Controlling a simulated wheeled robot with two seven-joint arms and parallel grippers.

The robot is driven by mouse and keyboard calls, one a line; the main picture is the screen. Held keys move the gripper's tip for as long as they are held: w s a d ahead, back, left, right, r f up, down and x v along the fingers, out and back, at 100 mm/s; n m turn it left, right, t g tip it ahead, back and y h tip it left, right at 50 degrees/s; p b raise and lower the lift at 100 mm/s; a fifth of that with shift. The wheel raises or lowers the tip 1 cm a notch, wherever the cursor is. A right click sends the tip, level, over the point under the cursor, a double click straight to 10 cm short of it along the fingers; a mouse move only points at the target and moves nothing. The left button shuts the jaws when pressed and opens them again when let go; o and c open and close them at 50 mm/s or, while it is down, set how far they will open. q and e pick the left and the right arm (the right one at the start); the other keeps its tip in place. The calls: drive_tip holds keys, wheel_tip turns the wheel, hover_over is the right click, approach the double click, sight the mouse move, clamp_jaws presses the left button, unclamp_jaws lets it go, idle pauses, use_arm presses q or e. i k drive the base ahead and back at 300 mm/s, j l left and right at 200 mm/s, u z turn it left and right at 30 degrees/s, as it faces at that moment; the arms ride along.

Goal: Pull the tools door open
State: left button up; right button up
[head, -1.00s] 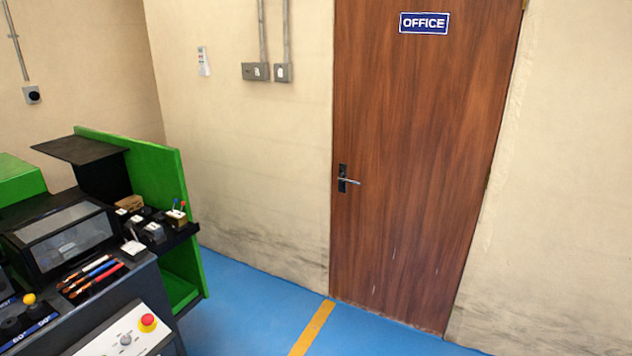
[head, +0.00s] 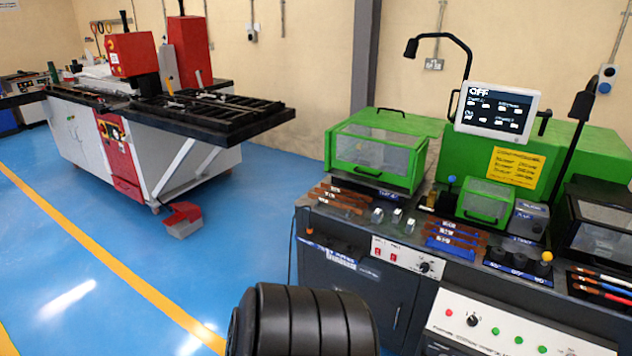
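A dark grey cabinet door (head: 345,285) is on the front of the bench machine, below its left part. It looks shut. A small upright handle (head: 397,318) shows near its right side. A blue and white label strip (head: 328,251) runs above the door; its words are too small to read, so I cannot confirm that this is the tools door. The lower part of the front is hidden at the bottom of the view. Neither of my grippers is in view.
The bench (head: 470,262) carries green guards, a screen reading OFF (head: 497,110) and a front control panel (head: 500,330). A red and white machine (head: 190,150) stands at the back left. A red and grey pedal box (head: 182,219) is on the floor. Blue floor (head: 110,260) is clear at left.

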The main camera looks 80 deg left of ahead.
sight(390, 290)
drive_tip(key=u, duration=1.85)
